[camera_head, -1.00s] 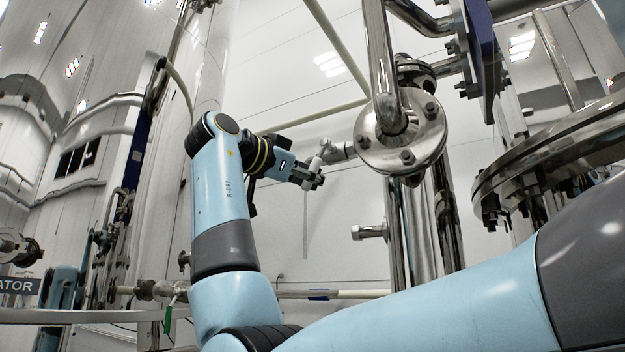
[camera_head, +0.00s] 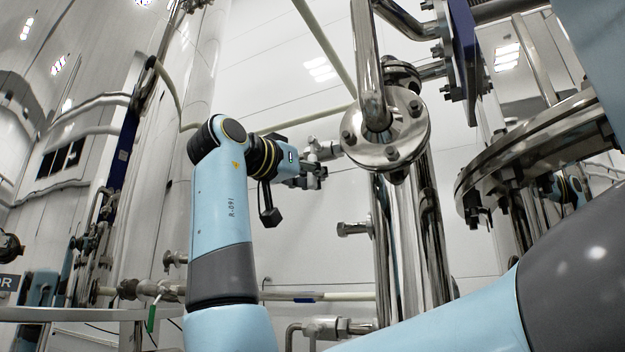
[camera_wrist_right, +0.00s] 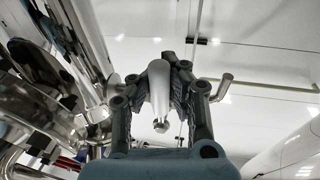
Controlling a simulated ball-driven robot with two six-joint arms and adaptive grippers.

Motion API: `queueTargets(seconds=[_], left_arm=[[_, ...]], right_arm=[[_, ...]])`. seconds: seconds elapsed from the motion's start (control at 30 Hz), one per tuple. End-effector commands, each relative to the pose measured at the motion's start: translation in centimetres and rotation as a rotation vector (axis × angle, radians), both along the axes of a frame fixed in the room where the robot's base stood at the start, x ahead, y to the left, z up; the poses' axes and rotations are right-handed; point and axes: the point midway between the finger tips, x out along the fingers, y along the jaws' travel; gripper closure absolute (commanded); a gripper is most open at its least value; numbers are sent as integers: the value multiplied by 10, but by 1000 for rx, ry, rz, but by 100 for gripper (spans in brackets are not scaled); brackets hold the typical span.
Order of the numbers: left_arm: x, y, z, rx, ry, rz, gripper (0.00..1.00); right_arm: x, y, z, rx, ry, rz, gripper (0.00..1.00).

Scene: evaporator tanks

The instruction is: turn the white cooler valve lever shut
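The white valve lever (camera_wrist_right: 159,88) stands between the two dark ribbed fingers of my right gripper (camera_wrist_right: 160,98) in the right wrist view. The fingers lean in close on both sides of it and look shut on it, though the contact itself is partly hidden. In the head view my right gripper (camera_head: 314,177) is at the small silver valve (camera_head: 322,149), left of the large round flange (camera_head: 387,133). The lever is hard to make out there. My left gripper is not in view.
Upright steel pipes (camera_head: 408,255) stand right of my right gripper. A wide bolted tank rim (camera_head: 525,155) is farther right. A pipe stub (camera_head: 353,229) sticks out below the flange. The pale wall panel (camera_head: 310,225) below the gripper leaves open space.

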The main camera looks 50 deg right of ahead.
Motion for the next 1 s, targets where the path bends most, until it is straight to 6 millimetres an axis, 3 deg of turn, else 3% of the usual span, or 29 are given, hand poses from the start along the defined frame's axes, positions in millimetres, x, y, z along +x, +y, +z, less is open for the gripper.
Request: queueTargets(seconds=[0.03,0.4,0.7,1.0], left_arm=[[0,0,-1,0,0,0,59],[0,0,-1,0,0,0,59],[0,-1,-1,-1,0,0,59],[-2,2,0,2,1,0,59]], right_arm=[[1,1,-7,13,11,-1,100],[0,1,-7,12,17,-1,100],[0,0,-4,7,14,0,59],[0,3,-3,5,12,1,59]])
